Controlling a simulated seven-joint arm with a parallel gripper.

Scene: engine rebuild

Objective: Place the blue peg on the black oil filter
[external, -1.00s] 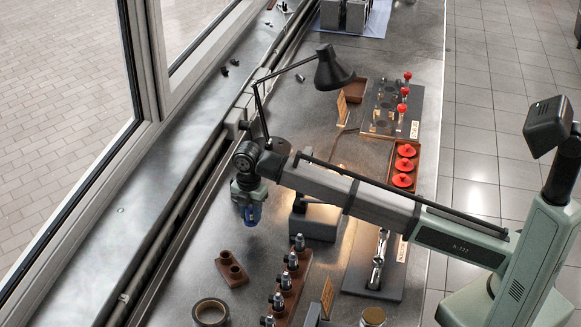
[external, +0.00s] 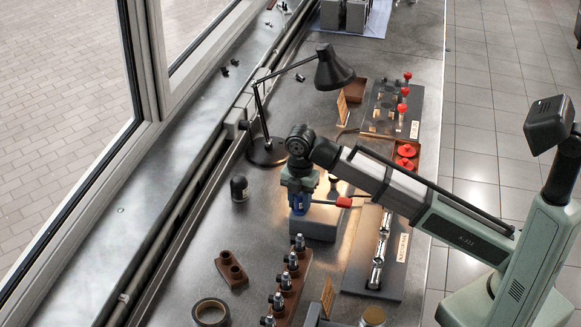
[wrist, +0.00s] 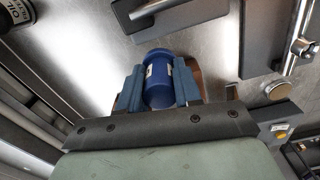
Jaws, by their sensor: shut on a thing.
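My gripper (external: 299,207) is shut on the blue peg (wrist: 158,78). The peg sits between the two blue-grey fingers in the wrist view. It also shows as a blue patch (external: 298,205) under the wrist in the external view. The gripper appears over or in front of a grey block; its exact height is unclear. A small black domed cylinder (external: 239,188), which looks like the black oil filter, stands upright on the bench left of my gripper, clearly apart from it.
The grey block (external: 318,226) and a red-handled tool (external: 343,202) are close to the gripper. A black lamp (external: 333,70) stands behind. An oil filter label (wrist: 17,14) shows upper left.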

